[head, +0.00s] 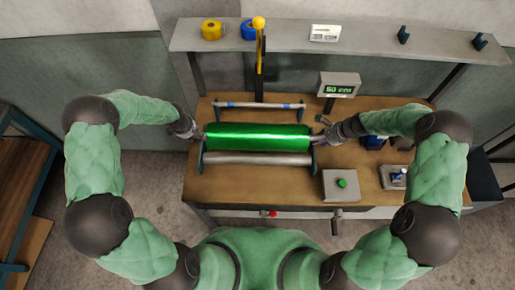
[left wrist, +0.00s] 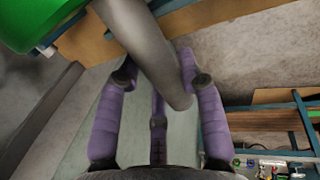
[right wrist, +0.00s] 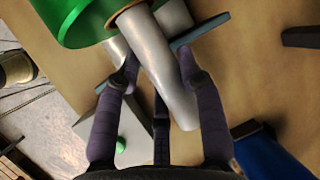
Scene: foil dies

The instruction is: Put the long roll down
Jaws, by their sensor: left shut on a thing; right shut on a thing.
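The long roll (head: 258,136) is wrapped in shiny green foil, with a bare grey shaft end out of each side. It lies level across the wooden bench, above or on a stand; whether it touches the stand cannot be told. My left gripper (head: 190,131) is shut on the left shaft end, which shows between its purple fingers in the left wrist view (left wrist: 160,62). My right gripper (head: 335,133) is shut on the right shaft end, seen between the fingers in the right wrist view (right wrist: 157,65).
A grey roller (head: 258,159) lies in front of the green roll, and a thin bar (head: 258,105) behind it. A grey box with a green button (head: 341,185) sits front right. A display (head: 338,85) reading about 50 stands behind. A shelf (head: 290,38) runs along the back.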

